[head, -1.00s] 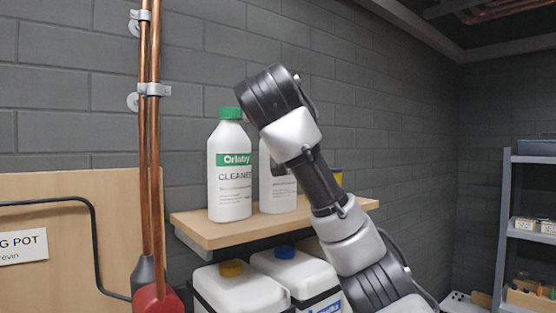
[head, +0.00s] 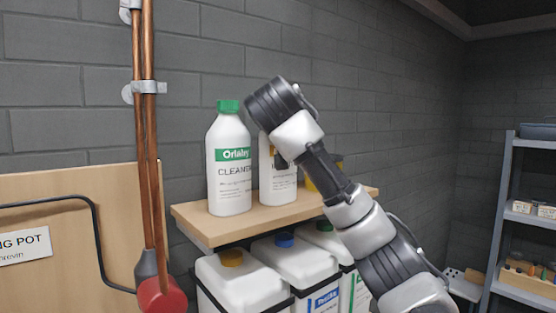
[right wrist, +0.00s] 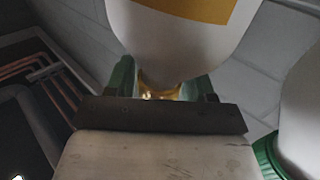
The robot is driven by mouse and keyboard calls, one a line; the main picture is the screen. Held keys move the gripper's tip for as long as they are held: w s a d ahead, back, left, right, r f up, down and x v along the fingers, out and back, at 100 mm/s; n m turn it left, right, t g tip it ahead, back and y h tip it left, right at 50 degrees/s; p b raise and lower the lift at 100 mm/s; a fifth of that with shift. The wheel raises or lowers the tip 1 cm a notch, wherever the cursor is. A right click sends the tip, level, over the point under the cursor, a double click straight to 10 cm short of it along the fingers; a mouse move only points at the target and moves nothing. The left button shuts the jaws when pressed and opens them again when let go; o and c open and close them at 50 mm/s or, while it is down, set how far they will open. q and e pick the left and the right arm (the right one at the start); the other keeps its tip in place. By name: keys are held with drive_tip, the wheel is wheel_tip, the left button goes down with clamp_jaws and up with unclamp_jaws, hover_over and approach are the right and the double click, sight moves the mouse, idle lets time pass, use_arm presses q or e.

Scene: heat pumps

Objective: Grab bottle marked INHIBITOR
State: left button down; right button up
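A white bottle with a yellow-orange label band (head: 267,169) stands upright on the wooden shelf (head: 215,226), partly hidden behind my right arm. No INHIBITOR lettering is readable on it. In the right wrist view, a white bottle with a yellow band (right wrist: 175,35) appears upside down. My right gripper (right wrist: 160,90) has its two greenish fingers on either side of its yellow cap; whether they press on it is unclear. The head view hides this gripper behind the wrist. A white bottle marked CLEANER (head: 229,170), with a green cap, stands just left. My left gripper is out of view.
A yellow item (head: 312,184) shows behind my arm on the shelf. White containers (head: 240,283) with coloured caps stand below. Copper pipes (head: 146,130) run up the wall on the left. A grey rack (head: 500,220) stands at the right.

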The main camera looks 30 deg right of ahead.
clamp_jaws()
drive_tip(key=shift+r, duration=0.15)
